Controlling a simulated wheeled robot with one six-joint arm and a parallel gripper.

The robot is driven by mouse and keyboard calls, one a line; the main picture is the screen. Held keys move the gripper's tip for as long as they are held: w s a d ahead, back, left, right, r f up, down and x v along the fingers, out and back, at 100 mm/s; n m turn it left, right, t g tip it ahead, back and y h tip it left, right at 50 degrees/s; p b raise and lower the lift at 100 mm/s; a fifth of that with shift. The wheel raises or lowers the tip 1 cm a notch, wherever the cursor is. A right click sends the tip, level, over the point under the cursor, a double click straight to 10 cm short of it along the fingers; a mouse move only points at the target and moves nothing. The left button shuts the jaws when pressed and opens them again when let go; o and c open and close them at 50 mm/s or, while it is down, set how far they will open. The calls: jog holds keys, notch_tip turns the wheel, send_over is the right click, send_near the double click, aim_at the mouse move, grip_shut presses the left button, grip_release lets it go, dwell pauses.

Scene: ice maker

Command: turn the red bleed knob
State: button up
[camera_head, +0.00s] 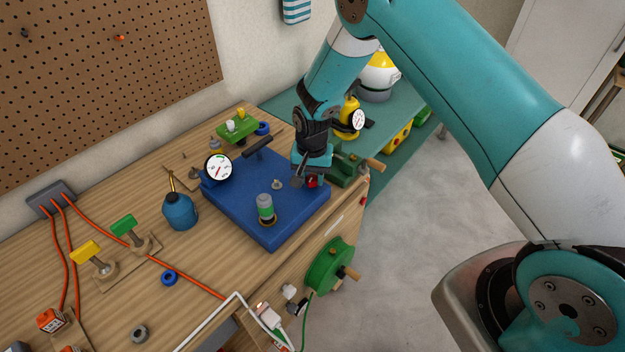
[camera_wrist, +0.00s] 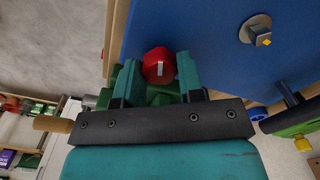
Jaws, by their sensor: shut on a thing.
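The red bleed knob (camera_head: 312,181) sits at the right edge of the blue block (camera_head: 250,222) on the wooden bench. In the wrist view the knob (camera_wrist: 158,65) is a red faceted cap with a white mark on its face, at the edge of the blue surface (camera_wrist: 205,35). My gripper (camera_head: 305,176) reaches down over it in the head view. In the wrist view the two teal fingers (camera_wrist: 158,78) stand on either side of the knob, and my gripper is shut on it. The far sides of the knob are hidden.
A round gauge (camera_head: 218,168) and a green-banded cylinder (camera_head: 265,208) stand on the blue block. A dark bar handle (camera_head: 258,147) rises behind. A green vise (camera_head: 345,172) with a wooden handle is close on the right. A green wheel (camera_head: 330,266) hangs on the bench front.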

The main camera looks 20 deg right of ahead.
aim_at(312, 177)
jog(key=n+b, duration=0.2)
jog(key=n, duration=0.1)
jog(key=shift+w+f+n, duration=0.1)
jog(key=shift+n, duration=0.3)
jog(key=n+b, duration=0.2)
jog(key=n, duration=0.1)
jog(key=shift+n, duration=0.3)
jog(key=n+b, duration=0.1)
jog(key=n, duration=0.2)
jog(key=shift+n, duration=0.3)
jog(key=shift+r+n+b, duration=0.2)
jog(key=shift+n+b, duration=0.35)
jog(key=shift+n, duration=0.95)
jog(key=o, duration=0.9)
notch_tip(312, 177, up, 17)
jog(key=b, duration=0.3)
jog(key=shift+r, duration=0.2)
